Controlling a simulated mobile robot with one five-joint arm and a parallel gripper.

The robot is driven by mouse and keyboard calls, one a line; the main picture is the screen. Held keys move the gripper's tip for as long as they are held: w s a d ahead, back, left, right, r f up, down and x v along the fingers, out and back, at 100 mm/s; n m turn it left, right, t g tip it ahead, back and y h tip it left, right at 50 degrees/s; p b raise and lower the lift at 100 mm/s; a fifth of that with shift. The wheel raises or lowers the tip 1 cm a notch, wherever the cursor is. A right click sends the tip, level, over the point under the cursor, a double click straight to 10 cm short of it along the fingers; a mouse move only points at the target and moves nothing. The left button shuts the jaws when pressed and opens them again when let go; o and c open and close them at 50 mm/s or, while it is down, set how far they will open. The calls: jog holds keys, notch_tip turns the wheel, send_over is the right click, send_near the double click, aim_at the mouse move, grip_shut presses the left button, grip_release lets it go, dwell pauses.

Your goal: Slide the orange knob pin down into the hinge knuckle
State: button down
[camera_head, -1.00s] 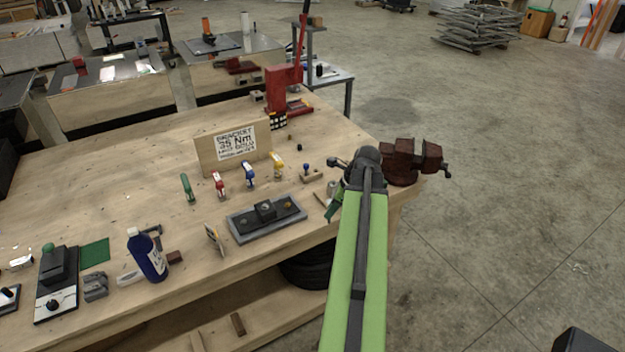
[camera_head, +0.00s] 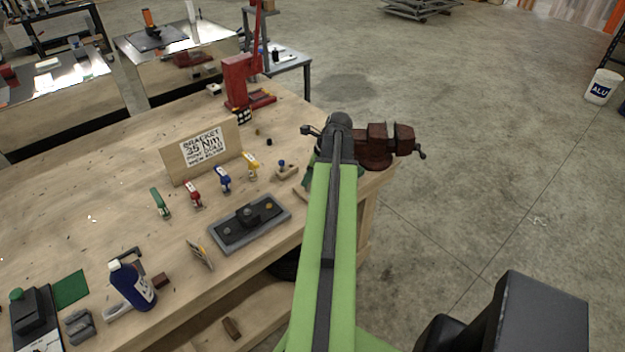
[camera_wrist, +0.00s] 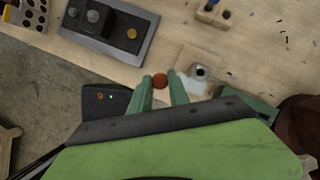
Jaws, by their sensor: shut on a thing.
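My gripper (camera_wrist: 161,78) shows in the wrist view as two green fingers. They are closed on the orange knob pin (camera_wrist: 160,81), whose round top shows between the fingertips. The pin's shank is hidden below the knob. Just right of the fingers a small metal ring (camera_wrist: 200,70) sits on a pale plate at the bench edge; it looks like the hinge knuckle. The knob appears beside this ring, not over it; the height between them cannot be told. In the head view my arm hides the pin and most of the gripper.
A grey tray with a black fixture (camera_head: 246,220) lies left of my gripper. A wooden block with a blue-topped peg (camera_head: 285,169) stands behind it. A dark red vise (camera_head: 378,148) stands at the bench's right end. Coloured clamps (camera_head: 223,180) stand before the sign.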

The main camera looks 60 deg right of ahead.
jog(key=s+d+r+m+p, duration=0.2)
jog(key=s+d+r+p, duration=0.4)
jog(key=s+d, duration=0.4)
jog(key=shift+h, duration=0.4)
jog(key=w+a+f+b, duration=0.1)
jog(key=w+f+b, duration=0.1)
jog(key=w, duration=0.1)
jog(key=w+f+b, duration=0.2)
jog(key=w+b, duration=0.1)
jog(key=w, duration=0.1)
jog(key=w+a+f+b, duration=0.1)
jog(key=w+f+b, duration=0.1)
jog(key=w+b, duration=0.1)
jog(key=shift+w+a, duration=0.35)
jog(key=shift+w, duration=0.25)
jog(key=b+x, duration=0.4)
jog(key=shift+s+a+f, duration=0.1)
jog(key=shift+s+f, duration=0.2)
jog(key=shift+f, duration=0.15)
jog(key=c, duration=1.2)
grip_release()
jog(key=shift+r, duration=0.1)
jog(key=shift+c, duration=0.2)
